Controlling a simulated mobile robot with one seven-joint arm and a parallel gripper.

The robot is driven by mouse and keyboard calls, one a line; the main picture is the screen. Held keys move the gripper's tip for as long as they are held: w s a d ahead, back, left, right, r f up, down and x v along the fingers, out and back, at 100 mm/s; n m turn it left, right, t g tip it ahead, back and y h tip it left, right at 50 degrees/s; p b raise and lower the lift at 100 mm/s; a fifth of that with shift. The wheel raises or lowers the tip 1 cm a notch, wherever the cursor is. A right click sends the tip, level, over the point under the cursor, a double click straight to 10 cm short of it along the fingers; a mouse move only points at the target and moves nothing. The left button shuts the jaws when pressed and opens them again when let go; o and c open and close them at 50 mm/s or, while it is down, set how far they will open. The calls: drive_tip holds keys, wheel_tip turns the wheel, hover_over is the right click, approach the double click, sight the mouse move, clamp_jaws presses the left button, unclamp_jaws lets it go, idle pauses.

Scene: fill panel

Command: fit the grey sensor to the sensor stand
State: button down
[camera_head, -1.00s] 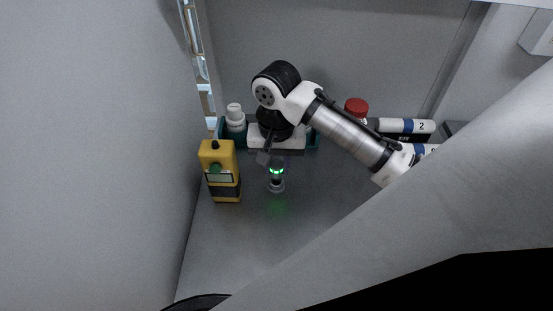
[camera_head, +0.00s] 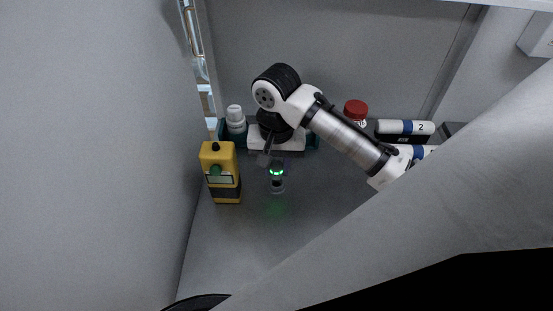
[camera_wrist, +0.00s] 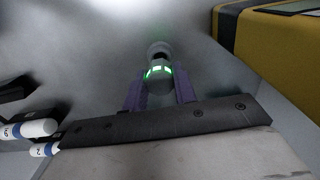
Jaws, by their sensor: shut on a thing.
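The grey sensor (camera_wrist: 160,84) is a small rounded body with a green-lit band, held between the two fingers of my gripper (camera_wrist: 159,92) in the wrist view. In the head view the sensor (camera_head: 277,172) is upright below my gripper (camera_head: 268,158), its green lights on. The sensor stand (camera_head: 277,188) is a small round grey base directly under it on the floor. Its round end (camera_wrist: 158,48) shows beyond the sensor in the wrist view. The two line up closely, but I cannot tell whether the sensor is fully seated.
A yellow handheld meter (camera_head: 221,173) stands close on the left, near the left wall. A teal tray (camera_head: 224,131) with a white bottle (camera_head: 235,117) is behind. A red-capped bottle (camera_head: 355,112) and numbered white cylinders (camera_head: 405,127) are at right. The front floor is clear.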

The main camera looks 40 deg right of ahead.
drive_tip(key=shift+f+b, duration=0.9)
drive_tip(key=shift+f, duration=0.5)
drive_tip(key=c, duration=1)
unclamp_jaws()
drive_tip(key=shift+c, duration=0.2)
drive_tip(key=shift+r, duration=0.15)
wheel_tip(320, 180, up, 14)
drive_tip(key=shift+f+b, duration=0.2)
drive_tip(key=shift+b, duration=0.2)
drive_tip(key=shift+f, duration=0.1)
